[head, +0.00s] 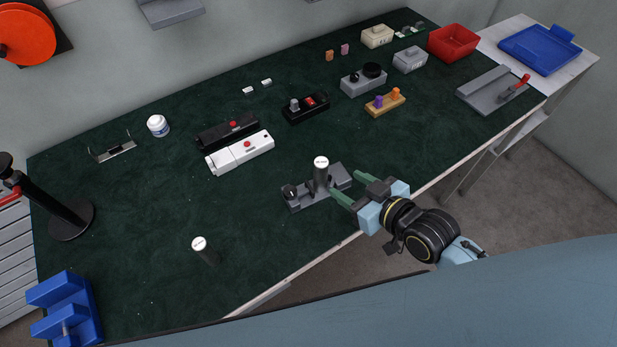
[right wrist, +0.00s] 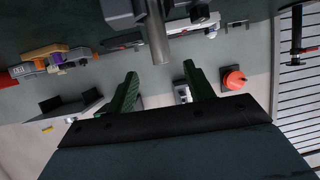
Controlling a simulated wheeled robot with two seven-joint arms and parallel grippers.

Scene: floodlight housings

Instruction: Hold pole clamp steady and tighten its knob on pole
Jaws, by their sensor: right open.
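A grey clamp block (head: 338,177) lies on the dark green table near its front edge. An upright grey pole (head: 321,175) with a white top stands at it, and a dark knob (head: 290,191) shows at its left end. My right gripper (head: 345,184) is open, its two green fingers pointing at the block's right side. In the right wrist view the pole (right wrist: 157,38) hangs ahead of the open fingers (right wrist: 160,68), apart from them, with part of the grey block (right wrist: 122,10) at the top edge. I cannot tell how the clamp grips the pole. My left gripper is out of view.
A second white-topped cylinder (head: 203,249) stands front left. Behind the clamp lie a white device (head: 240,152) and a black one (head: 305,107). A black stand (head: 70,218) and blue holder (head: 65,305) are at left. The table between the clamp and the cylinder is clear.

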